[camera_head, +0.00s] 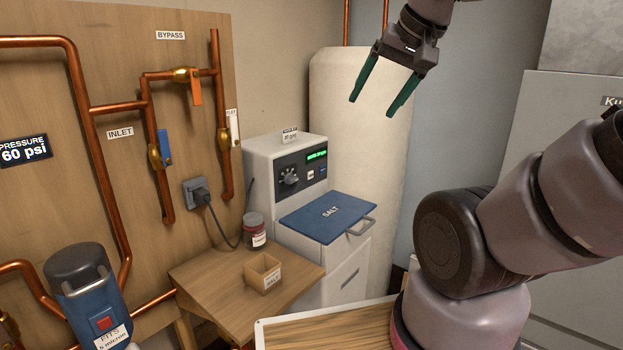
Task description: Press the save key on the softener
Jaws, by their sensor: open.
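The softener (263,158) is a white cabinet in the middle of the view, with a blue lid marked SALT (328,212) and a handle. Its dark control panel (300,168) faces forward, with a round dial (289,176), a small green-lit display (316,155) and two small keys, one pale (310,175) and one blue (322,172). Key lettering is too small to read, so I cannot tell which is save. My gripper (371,107) is open and empty, above and to the right of the panel, clearly apart from it, with its green fingers pointing down.
A tall cream tank (362,110) stands behind the softener. A wooden side table (215,280) holds a small wooden box (263,272) and a jar (254,231). Copper pipes (100,170) with valves run along the left board. A blue filter housing (88,295) stands at lower left.

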